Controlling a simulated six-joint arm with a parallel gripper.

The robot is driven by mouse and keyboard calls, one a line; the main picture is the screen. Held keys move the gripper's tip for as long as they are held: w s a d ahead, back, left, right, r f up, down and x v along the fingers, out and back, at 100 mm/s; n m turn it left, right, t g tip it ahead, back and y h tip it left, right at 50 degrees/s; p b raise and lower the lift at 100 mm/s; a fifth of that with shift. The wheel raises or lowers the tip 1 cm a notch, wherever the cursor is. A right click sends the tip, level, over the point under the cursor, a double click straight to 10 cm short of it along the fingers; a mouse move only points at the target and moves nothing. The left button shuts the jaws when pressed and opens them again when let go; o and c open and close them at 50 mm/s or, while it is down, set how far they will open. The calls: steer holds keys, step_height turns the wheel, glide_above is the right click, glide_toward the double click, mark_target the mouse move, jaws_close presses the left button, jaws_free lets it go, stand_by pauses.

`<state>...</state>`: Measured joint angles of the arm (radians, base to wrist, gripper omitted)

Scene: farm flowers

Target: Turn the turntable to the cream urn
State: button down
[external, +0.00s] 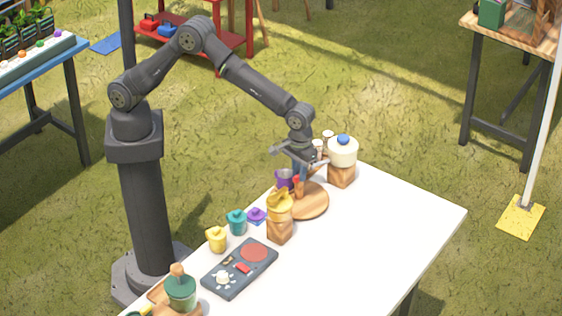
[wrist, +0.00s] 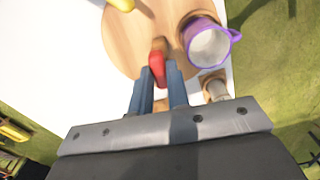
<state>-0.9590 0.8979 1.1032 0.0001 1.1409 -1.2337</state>
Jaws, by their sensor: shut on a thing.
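The turntable (external: 312,207) is a round wooden disc on the white table, and it also shows in the wrist view (wrist: 125,48). My gripper (external: 298,178) points down over it, with its blue fingers (wrist: 158,75) closed around a red handle (wrist: 156,66) with a wooden end. A purple cup (external: 284,178) with a pale inside stands at the disc's edge; it is right of the handle in the wrist view (wrist: 208,45). The cream urn (external: 342,152), with a blue knob, stands on a wooden block behind and right of the turntable.
A yellow urn (external: 280,203) on a wooden block stands close in front of the disc. Small yellow (external: 216,239) and teal (external: 236,222) pots and a dark panel (external: 240,268) lie nearer. A green urn (external: 181,291) is at the near end. The table's right side is clear.

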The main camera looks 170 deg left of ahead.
steer(key=shift+m, duration=2)
steer(key=shift+r+m, duration=0.1)
steer(key=shift+m, duration=6.1)
steer(key=c, duration=1.4)
jaws_free()
step_height(320, 180, up, 17)
steer(key=shift+r, duration=0.2)
